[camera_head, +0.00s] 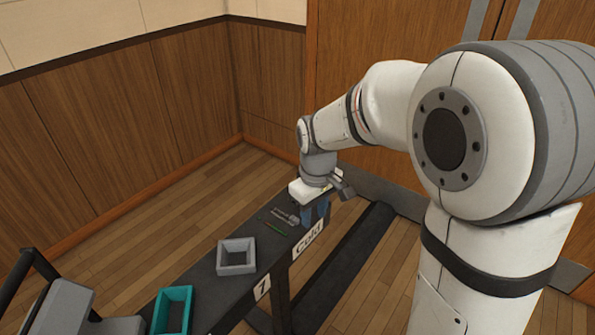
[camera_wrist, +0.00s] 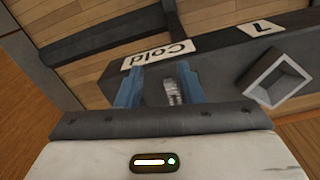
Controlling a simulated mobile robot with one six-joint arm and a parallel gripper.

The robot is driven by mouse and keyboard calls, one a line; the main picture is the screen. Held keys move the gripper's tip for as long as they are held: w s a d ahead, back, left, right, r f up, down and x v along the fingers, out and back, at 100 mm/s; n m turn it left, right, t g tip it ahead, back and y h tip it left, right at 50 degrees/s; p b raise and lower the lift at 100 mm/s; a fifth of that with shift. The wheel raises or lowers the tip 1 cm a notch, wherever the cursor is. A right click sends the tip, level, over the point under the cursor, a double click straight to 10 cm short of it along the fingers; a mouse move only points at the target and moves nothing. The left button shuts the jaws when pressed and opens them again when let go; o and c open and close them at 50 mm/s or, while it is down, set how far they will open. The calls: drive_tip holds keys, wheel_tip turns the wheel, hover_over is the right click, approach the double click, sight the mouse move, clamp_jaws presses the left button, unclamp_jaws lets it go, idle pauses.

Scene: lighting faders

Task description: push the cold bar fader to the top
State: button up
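The "Cold" label (camera_head: 307,241) is on the side of the dark console (camera_head: 205,285); the label also shows in the wrist view (camera_wrist: 158,54). My gripper (camera_head: 316,213) is low over the console's far end, just above the label. In the wrist view its two blue fingers (camera_wrist: 158,88) stand apart. A small pale ribbed piece (camera_wrist: 172,92), perhaps the cold bar fader's knob, shows between them, nearer the right finger. I cannot tell whether it touches a finger. The fader's slot and the knob's position along it are hidden in the head view.
A grey open box (camera_head: 236,244) and a teal open box (camera_head: 181,290) are on the console, nearer me. A green pen-like stick (camera_head: 273,227) and a small dark item (camera_head: 285,215) lie close to my gripper.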

sight(295, 218)
drive_tip(key=w+a+r+n+p, duration=0.1)
drive_tip(key=a+p, duration=0.1)
drive_tip(key=w+a+r+n+p, duration=0.1)
drive_tip(key=w+a+r, duration=0.1)
drive_tip(key=shift+r+p, duration=0.25)
drive_tip(key=shift+p, duration=0.1)
drive_tip(key=shift+w+a+f, duration=0.1)
drive_tip(key=shift+w+a, duration=0.05)
drive_tip(key=shift+w, duration=0.05)
wheel_tip(295, 218, down, 8)
drive_tip(key=shift+r+b, duration=0.1)
drive_tip(key=shift+b, duration=0.3)
clamp_jaws()
